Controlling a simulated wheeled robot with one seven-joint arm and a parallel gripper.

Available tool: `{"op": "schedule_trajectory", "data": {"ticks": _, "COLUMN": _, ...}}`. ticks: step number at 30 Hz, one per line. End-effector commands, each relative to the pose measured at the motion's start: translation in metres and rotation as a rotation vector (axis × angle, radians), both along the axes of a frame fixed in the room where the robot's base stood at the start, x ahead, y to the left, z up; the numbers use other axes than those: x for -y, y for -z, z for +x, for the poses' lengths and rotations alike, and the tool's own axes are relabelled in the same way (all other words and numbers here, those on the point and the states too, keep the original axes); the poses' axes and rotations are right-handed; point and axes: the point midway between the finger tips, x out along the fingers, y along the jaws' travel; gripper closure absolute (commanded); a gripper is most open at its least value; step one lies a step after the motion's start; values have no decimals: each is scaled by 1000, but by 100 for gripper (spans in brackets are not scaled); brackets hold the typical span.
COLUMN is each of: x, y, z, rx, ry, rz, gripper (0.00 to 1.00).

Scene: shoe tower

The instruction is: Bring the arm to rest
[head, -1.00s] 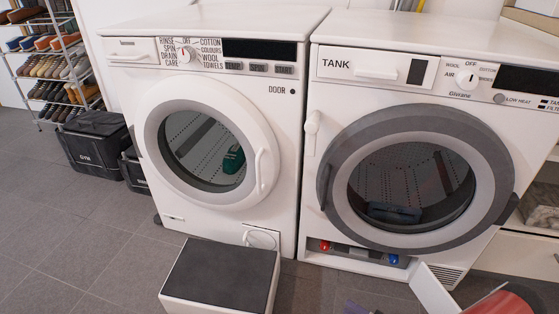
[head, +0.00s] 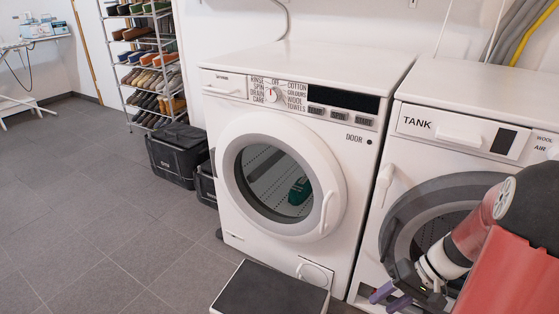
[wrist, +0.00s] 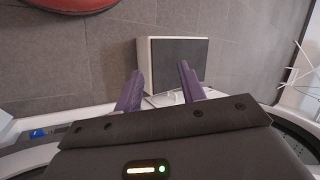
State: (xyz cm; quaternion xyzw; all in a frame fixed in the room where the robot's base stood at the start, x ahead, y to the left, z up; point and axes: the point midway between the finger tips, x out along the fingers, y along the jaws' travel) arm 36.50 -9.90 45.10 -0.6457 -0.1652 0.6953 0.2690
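My gripper (head: 391,296) is at the lower right of the head view, in front of the dryer marked TANK (head: 455,140). Its two purple fingers also show in the wrist view (wrist: 158,90). They are spread apart with nothing between them. My red and black arm reaches in from the right edge and covers part of the dryer door. In the wrist view, the fingers point toward the grey-topped step box (wrist: 178,60), which stands on the floor beyond them.
A washing machine (head: 310,75) with its round door shut stands left of the dryer. The step box (head: 270,291) is on the floor before it. Black bins (head: 175,155) and a shoe rack (head: 150,73) stand further left. The tiled floor (head: 90,220) at left is clear.

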Motion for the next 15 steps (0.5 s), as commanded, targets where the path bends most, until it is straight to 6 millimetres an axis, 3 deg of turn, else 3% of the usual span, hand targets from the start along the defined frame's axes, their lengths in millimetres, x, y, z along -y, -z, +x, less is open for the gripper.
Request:
{"op": "schedule_trajectory", "data": {"ticks": 1, "x": -11, "y": -26, "z": -2, "rx": 15, "ry": -31, "rz": -73, "gripper": 60}}
{"op": "schedule_trajectory", "data": {"ticks": 3, "x": -24, "y": -51, "z": -6, "rx": 31, "ry": -56, "rz": -164, "gripper": 60}}
{"op": "schedule_trajectory", "data": {"ticks": 15, "x": -84, "y": -177, "z": -56, "rx": 316, "ry": -67, "rz": -568, "gripper": 60}}
